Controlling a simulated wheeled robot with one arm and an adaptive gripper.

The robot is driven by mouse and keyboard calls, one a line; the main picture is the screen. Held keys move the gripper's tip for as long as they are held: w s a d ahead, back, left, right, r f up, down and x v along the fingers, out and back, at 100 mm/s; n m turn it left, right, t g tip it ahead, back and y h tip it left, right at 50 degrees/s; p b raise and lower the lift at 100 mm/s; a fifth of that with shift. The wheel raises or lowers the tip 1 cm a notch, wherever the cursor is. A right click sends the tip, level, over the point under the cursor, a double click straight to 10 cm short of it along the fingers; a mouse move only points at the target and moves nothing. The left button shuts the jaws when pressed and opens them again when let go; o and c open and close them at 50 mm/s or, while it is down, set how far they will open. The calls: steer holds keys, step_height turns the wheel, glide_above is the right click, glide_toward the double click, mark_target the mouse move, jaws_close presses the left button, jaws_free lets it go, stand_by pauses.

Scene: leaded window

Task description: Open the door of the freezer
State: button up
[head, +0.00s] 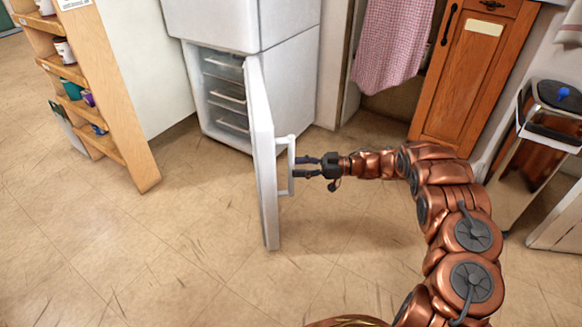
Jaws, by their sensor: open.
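The white fridge-freezer (215,22) stands at the top centre in the head view. Its lower freezer door (262,150) is swung well out from the body, with its edge toward me. Shelves or drawers (226,95) show inside the compartment. A white bar handle (291,165) is on the door's right side. My gripper (306,167) is open, its dark fingers pointing left at the handle. The fingertips are at or very close to the handle's bar; I cannot tell whether they touch it.
A wooden shelf unit (125,125) with mugs stands at the left. A wooden cabinet (465,75) and a hanging checked towel (392,45) are at the back right. A metal bin (515,160) stands at the right. The tiled floor (190,250) in front is clear.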

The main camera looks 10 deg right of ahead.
steer(key=v, duration=0.8)
steer(key=shift+d, duration=0.4)
